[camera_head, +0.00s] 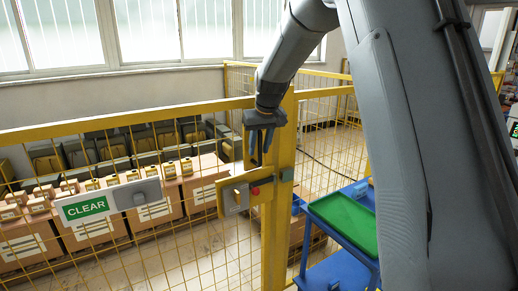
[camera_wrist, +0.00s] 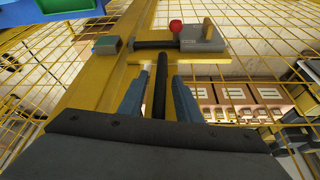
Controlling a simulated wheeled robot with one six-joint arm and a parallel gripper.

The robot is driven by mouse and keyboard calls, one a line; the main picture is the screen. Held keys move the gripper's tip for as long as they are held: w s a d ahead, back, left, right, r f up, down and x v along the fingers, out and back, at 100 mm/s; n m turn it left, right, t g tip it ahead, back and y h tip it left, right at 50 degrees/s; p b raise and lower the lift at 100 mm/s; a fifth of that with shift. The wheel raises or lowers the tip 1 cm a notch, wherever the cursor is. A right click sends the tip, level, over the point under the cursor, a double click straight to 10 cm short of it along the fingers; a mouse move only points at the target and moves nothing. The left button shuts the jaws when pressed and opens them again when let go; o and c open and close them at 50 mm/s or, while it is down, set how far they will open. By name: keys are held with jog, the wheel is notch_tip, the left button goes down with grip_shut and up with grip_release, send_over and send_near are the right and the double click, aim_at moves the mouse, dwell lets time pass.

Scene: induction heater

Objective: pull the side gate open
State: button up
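The yellow mesh side gate (camera_head: 120,119) stands left of a yellow post (camera_head: 277,225) in the head view and looks closed against it. A grey latch plate (camera_head: 236,198) with a red knob (camera_head: 255,191) sits at the gate's edge; the plate (camera_wrist: 201,40) and knob (camera_wrist: 176,26) also show in the wrist view. A dark bar handle (camera_wrist: 160,82) runs between the fingers of my gripper (camera_wrist: 160,90). The fingers are apart, with a narrow gap on each side of the bar. In the head view, my gripper (camera_head: 261,140) points down beside the post, above the latch.
A blue cart with a green tray (camera_head: 345,222) stands right of the post. My arm hides much of the right side.

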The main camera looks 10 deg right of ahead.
jog(key=shift+x, duration=0.95)
grip_shut()
jog(key=shift+s, duration=0.1)
